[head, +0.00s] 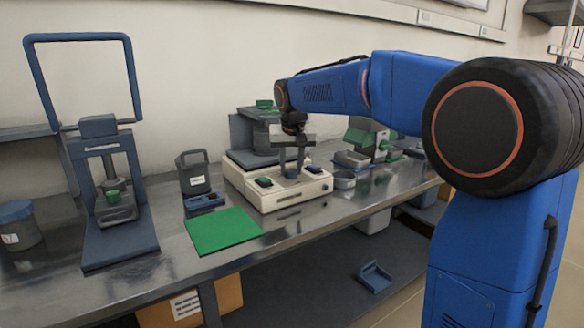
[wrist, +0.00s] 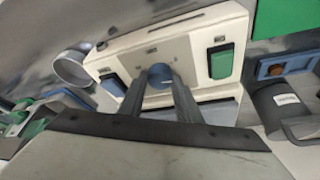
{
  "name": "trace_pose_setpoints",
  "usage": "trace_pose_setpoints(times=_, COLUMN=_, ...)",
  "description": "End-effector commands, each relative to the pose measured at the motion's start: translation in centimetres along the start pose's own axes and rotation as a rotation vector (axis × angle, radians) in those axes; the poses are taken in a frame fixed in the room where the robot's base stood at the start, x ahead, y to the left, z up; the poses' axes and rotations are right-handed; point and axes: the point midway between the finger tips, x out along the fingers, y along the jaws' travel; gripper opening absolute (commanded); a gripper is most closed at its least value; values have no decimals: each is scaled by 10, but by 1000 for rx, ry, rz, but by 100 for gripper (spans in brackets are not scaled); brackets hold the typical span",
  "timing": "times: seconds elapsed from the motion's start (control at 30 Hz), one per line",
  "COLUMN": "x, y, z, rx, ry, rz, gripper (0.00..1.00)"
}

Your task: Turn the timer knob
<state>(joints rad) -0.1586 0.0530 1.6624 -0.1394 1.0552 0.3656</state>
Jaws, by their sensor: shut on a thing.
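A cream-coloured device (head: 285,199) stands on the bench, with a round blue knob (head: 291,173) in the middle of its sloped front panel. The knob also shows in the wrist view (wrist: 160,75), between my two fingers. My gripper (head: 291,166) points down at the panel and is shut on the knob; it also shows in the wrist view (wrist: 158,82). A green rocker switch (wrist: 221,62) and a blue rocker switch (wrist: 114,84) flank the knob. The fingers hide the knob's sides, and I cannot read any marking on it.
A press with a raised frame (head: 112,190) stands farther left.

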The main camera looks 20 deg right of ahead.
Motion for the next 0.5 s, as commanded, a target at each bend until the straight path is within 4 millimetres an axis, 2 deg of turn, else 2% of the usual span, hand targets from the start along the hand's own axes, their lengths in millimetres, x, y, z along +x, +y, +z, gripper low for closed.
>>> trace_pose_setpoints(times=0.5, x=0, y=-5, z=-2, rx=430, ry=1, rz=179, gripper=8)
